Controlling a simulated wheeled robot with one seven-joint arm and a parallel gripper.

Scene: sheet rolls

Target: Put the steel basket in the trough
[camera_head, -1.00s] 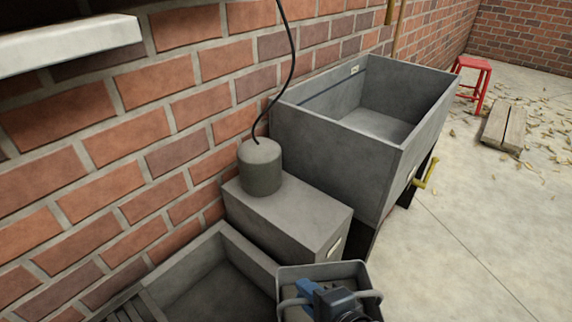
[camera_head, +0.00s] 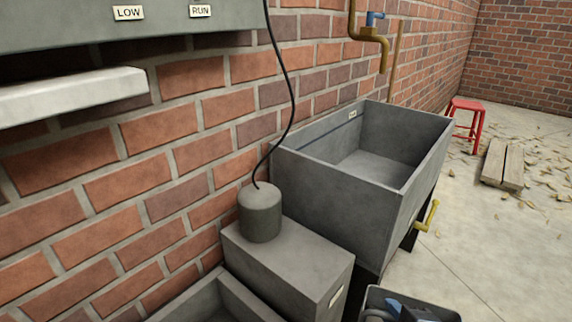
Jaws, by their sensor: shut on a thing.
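The steel basket (camera_head: 455,317) is a grey open-topped box at the bottom edge, cut off by the frame. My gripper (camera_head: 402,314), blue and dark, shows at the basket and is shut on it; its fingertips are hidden. The trough (camera_head: 335,212) is a large grey rectangular tank on dark legs against the brick wall, right of centre. Its inside looks empty. The basket is in front of the trough's near end, outside it and apart from it in the picture.
A grey box (camera_head: 285,268) with a cylinder (camera_head: 260,213) and black cable (camera_head: 291,85) stands left of the basket. A brass tap (camera_head: 372,35) hangs above the trough's far side. A yellow valve (camera_head: 428,216) juts from its right side. Open floor lies right.

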